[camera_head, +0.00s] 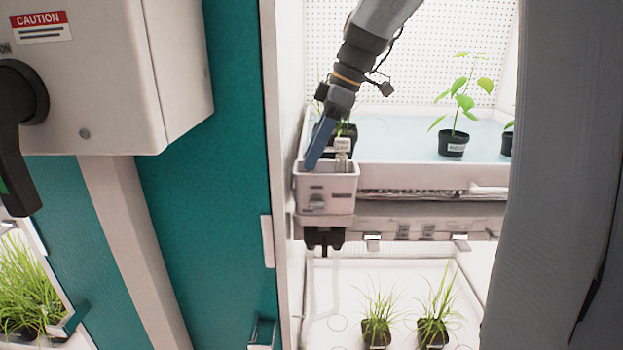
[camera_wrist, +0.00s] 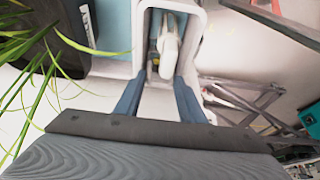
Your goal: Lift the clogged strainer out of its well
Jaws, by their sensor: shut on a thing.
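The well is a pale box (camera_head: 327,197) on the front left corner of the upper tray, with its open top also in the wrist view (camera_wrist: 201,28). My gripper (camera_head: 314,160) reaches down into its top from above; one blue finger shows there. In the wrist view, my gripper (camera_wrist: 159,80) has both blue fingers at the well, shut on the strainer. The strainer's pale upper part (camera_wrist: 168,48) shows between and beyond the fingertips. A small pale piece, perhaps the strainer, shows at the well's rim in the head view. The strainer's lower part and any clog are hidden.
The upper tray (camera_head: 400,177) holds a potted seedling (camera_head: 453,143) and others. A lower shelf holds grassy pots (camera_head: 376,330). The teal chamber wall (camera_head: 205,215) and a white door edge stand close left. Grass leaves (camera_wrist: 35,70) hang near my gripper.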

